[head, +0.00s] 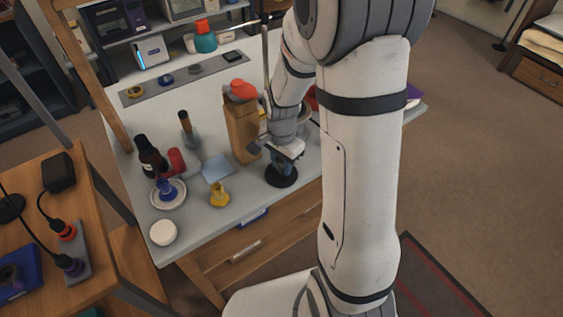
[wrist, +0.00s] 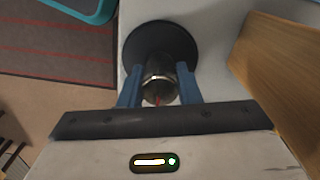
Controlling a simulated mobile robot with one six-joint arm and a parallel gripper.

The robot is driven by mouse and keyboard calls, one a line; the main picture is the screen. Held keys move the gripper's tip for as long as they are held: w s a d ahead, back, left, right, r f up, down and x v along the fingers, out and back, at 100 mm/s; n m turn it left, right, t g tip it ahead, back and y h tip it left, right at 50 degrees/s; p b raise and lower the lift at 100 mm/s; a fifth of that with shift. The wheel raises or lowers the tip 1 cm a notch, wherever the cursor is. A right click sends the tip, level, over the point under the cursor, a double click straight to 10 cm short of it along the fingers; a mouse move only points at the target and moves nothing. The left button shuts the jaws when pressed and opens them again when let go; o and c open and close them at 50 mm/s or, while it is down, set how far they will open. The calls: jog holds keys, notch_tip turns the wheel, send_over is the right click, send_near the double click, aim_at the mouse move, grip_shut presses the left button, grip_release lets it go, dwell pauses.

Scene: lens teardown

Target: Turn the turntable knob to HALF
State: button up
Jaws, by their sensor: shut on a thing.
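The turntable (head: 281,178) is a round black disc near the front edge of the grey-white worktop; it also shows in the wrist view (wrist: 137,45). A short metallic knob (wrist: 158,72) with a thin red mark stands at the disc, between my blue fingers. My gripper (wrist: 158,84) is shut on this knob, one finger on each side. In the head view my gripper (head: 284,162) reaches down over the disc and hides the knob. I cannot read any HALF label in either view.
A tall brown wooden block (head: 243,134) stands close left of my gripper. A yellow piece (head: 218,194), a pale blue sheet (head: 216,168), a white saucer (head: 157,201), a dark bottle (head: 150,158) and a white round jar (head: 163,233) lie further left. The worktop's front edge is close.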

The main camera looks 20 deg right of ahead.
jog(key=o, duration=1)
jog(key=shift+c, duration=0.2)
jog(key=shift+r, duration=0.1)
notch_tip(320, 180, up, 7)
jog(key=shift+r, duration=0.35)
jog(key=shift+s+r+p, duration=0.1)
jog(key=shift+r+p, duration=0.05)
jog(key=shift+p, duration=0.15)
jog(key=s+r+n+t+p, duration=0.2)
jog(key=s+r+n, duration=0.9)
jog(key=s, duration=0.2)
jog(key=shift+s+a+r+t, duration=0.2)
jog(key=shift+s+t, duration=0.1)
jog(key=shift+s, duration=0.1)
